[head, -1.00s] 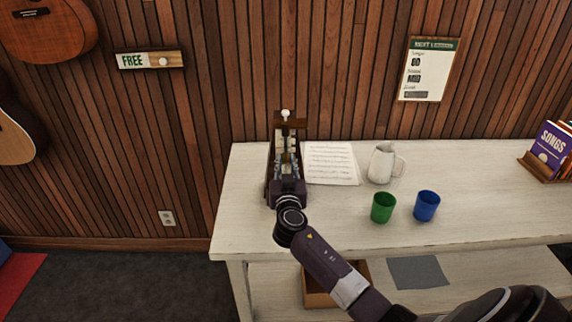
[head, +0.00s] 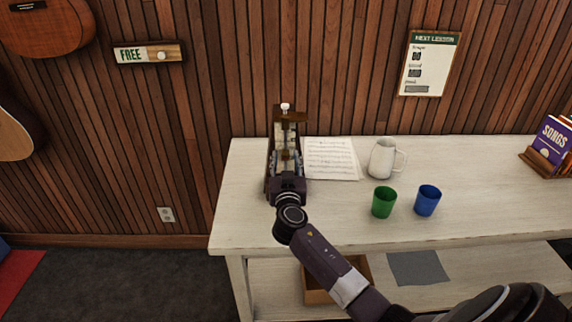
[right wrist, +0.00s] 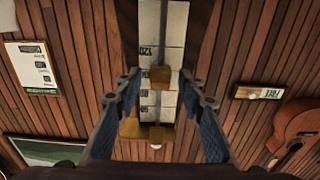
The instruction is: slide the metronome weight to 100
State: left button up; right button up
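The metronome (head: 276,125) stands upright at the back left of the white table, its lower part hidden behind my right gripper. The right wrist view shows its pale scale (right wrist: 171,25) upside down, with a "120" mark readable. A brass-coloured weight (right wrist: 160,76) sits over the scale near that mark; its exact setting cannot be read. My right gripper (head: 287,156) is in front of the metronome. In the right wrist view its two blue-padded fingers (right wrist: 160,88) are apart, one on each side of the weight, with visible gaps. My left gripper is not in view.
Sheet music (head: 331,158) lies just right of the metronome. A white pitcher (head: 381,159), a green cup (head: 382,202) and a blue cup (head: 427,201) stand farther right. A songbook holder (head: 541,165) is at the far right. The front left tabletop (head: 243,225) is clear.

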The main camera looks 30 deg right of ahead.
jog(key=v, duration=1.2)
jog(key=shift+f, duration=0.1)
jog(key=s+a+f+n+g+y, duration=0.1)
jog(key=s+a+f+g+y, duration=0.15)
jog(key=s+f, duration=0.45)
jog(key=s+a+f+n+g+y, duration=0.1)
jog(key=s+f+g, duration=0.3)
jog(key=s+f, duration=0.35)
jog(key=s+a+f+n+g+y, duration=0.2)
jog(key=s+a+n+g+y, duration=0.1)
jog(key=s+a, duration=0.4)
jog(key=s+a+f+n+g+y, duration=0.3)
jog(key=s+a, duration=0.3)
jog(key=s, duration=0.4)
notch_tip(320, 180, down, 25)
jog(key=s, duration=0.2)
jog(key=s+d+f+g, duration=0.2)
jog(key=s+d+f, duration=0.1)
jog(key=s+f, duration=1.3)
jog(key=shift+s+d+f+n, duration=0.25)
jog(key=shift+s+f+n, duration=0.05)
jog(key=shift+s, duration=0.15)
